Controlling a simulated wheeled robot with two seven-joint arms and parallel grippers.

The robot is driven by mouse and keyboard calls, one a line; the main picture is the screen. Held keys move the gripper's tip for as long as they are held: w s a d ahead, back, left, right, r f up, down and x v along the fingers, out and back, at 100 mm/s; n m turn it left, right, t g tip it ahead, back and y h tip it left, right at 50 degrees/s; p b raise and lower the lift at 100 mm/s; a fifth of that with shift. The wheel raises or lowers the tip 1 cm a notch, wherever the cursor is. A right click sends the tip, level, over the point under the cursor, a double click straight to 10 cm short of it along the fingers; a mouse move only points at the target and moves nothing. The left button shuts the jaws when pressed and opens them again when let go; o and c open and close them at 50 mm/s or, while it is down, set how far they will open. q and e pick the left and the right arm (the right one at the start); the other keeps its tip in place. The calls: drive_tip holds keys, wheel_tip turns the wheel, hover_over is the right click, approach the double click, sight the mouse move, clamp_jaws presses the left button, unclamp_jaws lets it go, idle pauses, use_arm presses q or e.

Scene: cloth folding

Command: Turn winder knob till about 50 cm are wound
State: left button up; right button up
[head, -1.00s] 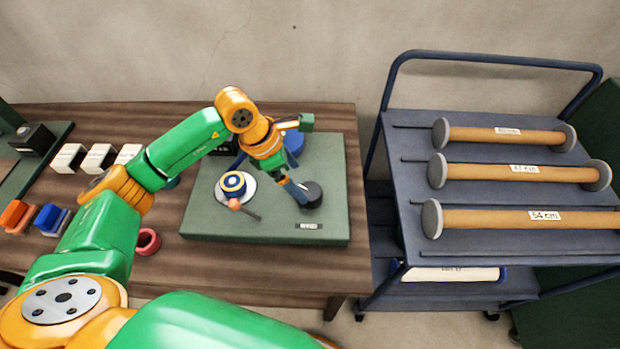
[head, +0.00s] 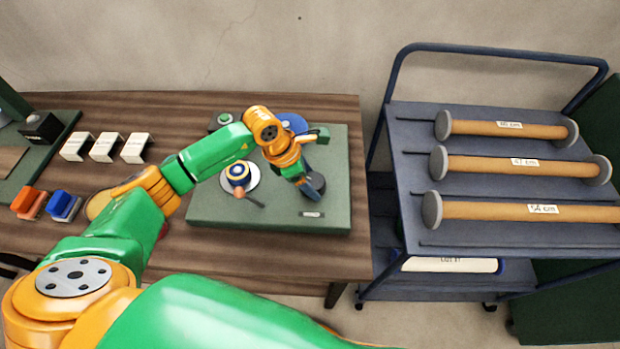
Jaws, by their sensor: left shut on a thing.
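The winder stands on a dark green board (head: 270,216) on the wooden table. Its dark round knob (head: 317,184) is at the board's right side. My left gripper (head: 308,187) reaches down onto the knob from above and is shut on it; its fingers partly cover it. To the left, a white disc carries a blue and yellow spool (head: 238,172), with a short lever (head: 244,194) ending in an orange tip beside it. A blue disc (head: 292,122) shows partly behind my arm. I cannot read the small label (head: 312,214). My right gripper is not in view.
A trolley (head: 410,150) at right holds several labelled rolls (head: 515,167). The table's front right strip (head: 280,252) is clear.

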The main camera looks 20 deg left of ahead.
use_arm(q)
drive_tip(key=shift+w+f+m+b, duration=0.1)
drive_tip(key=shift+f+m+b, duration=0.15)
drive_tip(key=shift+b, duration=0.25)
drive_tip(key=m+g+b, duration=0.1)
drive_tip(key=m+b, duration=0.1)
drive_tip(key=b, duration=0.1)
drive_tip(key=m+b, duration=0.3)
drive_tip(key=b, duration=0.1)
drive_tip(key=shift+w+g+h+b, duration=0.1)
drive_tip(key=shift+g+h+b, duration=0.2)
drive_tip(key=shift+g+h, duration=0.1)
drive_tip(key=shift+r+m+g+b, duration=0.15)
drive_tip(key=shift+m+g+b, duration=0.45)
drive_tip(key=shift+m+b, duration=0.65)
drive_tip(key=o, duration=1.3)
drive_tip(key=shift+w+r, duration=0.1)
drive_tip(key=shift+r, duration=0.15)
drive_tip(key=v, duration=0.6)
drive_tip(key=shift+a+r+b, duration=0.15)
drive_tip(key=shift+r+b, duration=0.15)
drive_tip(key=shift+r, duration=0.05)
